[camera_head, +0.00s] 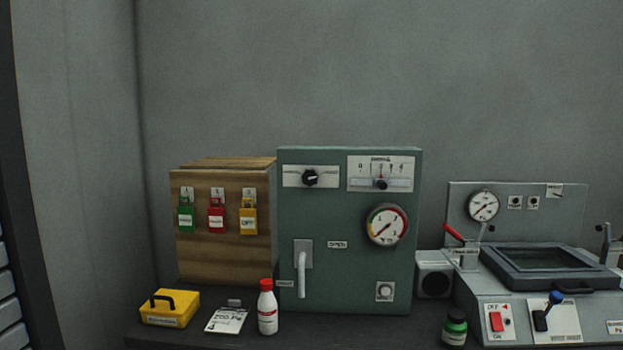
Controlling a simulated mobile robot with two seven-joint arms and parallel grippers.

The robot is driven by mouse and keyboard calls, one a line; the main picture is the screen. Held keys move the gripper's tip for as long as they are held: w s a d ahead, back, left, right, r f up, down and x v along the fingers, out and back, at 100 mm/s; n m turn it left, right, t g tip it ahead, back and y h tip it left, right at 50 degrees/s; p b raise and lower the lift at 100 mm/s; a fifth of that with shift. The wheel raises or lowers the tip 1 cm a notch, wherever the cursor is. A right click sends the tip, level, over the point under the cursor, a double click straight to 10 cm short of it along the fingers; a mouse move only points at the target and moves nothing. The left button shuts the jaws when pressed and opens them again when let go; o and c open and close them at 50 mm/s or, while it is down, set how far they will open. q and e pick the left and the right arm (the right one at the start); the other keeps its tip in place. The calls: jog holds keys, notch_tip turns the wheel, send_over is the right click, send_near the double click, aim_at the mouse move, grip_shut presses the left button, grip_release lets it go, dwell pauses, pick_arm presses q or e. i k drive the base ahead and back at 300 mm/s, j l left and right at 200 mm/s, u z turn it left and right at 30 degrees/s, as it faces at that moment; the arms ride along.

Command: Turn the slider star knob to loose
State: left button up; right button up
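A green cabinet (346,220) stands on the dark bench in the middle of the view. At its upper left is a black knob (310,178) on a pale plate with small labels too small to read. I cannot tell which knob is the star knob, or whether either is tight or loose. Neither of my grippers is in view.
The cabinet also carries a gauge (387,225) and a white lever handle (301,272). A wooden box (222,250) with padlocks stands left. A yellow case (169,308), a card (227,320) and a red-capped bottle (267,310) sit in front. A grey machine (520,305) stands right.

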aim_at(310, 178)
jog(key=i+j, duration=0.15)
jog(key=j, duration=0.2)
jog(key=i+j, duration=0.2)
jog(key=j, duration=0.15)
jog(key=i+j, duration=0.15)
jog(key=j, duration=0.2)
jog(key=i+j+z, duration=0.1)
jog(key=j, duration=0.3)
jog(key=i+j, duration=0.2)
jog(key=j, duration=0.15)
